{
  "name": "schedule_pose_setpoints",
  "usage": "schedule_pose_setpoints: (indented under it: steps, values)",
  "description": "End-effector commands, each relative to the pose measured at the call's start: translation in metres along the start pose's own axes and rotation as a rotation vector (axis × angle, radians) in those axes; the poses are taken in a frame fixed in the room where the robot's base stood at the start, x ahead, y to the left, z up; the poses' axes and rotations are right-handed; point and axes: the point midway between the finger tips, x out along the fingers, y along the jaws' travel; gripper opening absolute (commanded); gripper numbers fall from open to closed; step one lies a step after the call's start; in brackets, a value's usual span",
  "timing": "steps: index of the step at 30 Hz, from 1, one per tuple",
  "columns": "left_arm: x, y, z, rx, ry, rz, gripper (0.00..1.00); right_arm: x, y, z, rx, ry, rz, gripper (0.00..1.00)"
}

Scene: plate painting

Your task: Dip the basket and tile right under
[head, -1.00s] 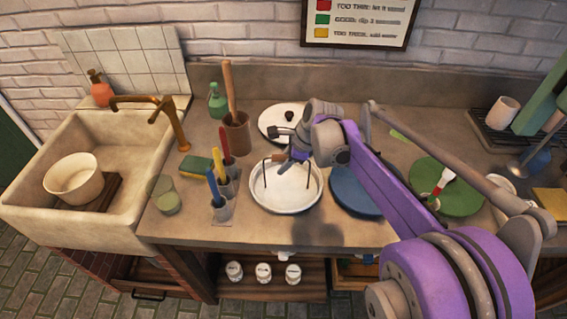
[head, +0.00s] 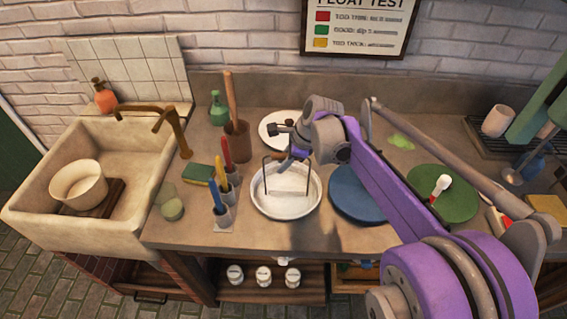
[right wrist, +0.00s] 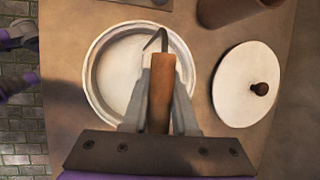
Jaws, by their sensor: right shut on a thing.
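My right gripper (head: 284,160) is above the round white basin (head: 286,215) on the counter. It is shut on the brown handle (right wrist: 160,95) of the basket, seen upright between the fingers in the right wrist view. The basket's thin dark wire frame (head: 265,173) reaches down inside the basin's rim in the head view. A bent metal piece (right wrist: 155,40) extends from the handle over the basin in the right wrist view. The basket's lower part and the tile cannot be told apart from the white basin contents. My left gripper is not in view.
A white lid (head: 279,130) lies behind the basin. A blue disc (head: 350,190) and a green disc (head: 455,205) are to the right. Brushes in holders (head: 225,190) and a brown crock (head: 237,140) stand left. The sink (head: 120,215) is farther left.

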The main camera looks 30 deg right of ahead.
Motion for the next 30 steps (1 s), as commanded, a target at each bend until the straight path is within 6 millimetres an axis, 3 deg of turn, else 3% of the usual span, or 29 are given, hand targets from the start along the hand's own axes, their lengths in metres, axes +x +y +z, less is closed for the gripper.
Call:
schedule_pose_setpoints:
  steps: [30]
  values:
    - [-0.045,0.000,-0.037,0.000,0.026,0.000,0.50,-0.067,-0.015,0.028,0.000,-0.001,-0.002,0.00]
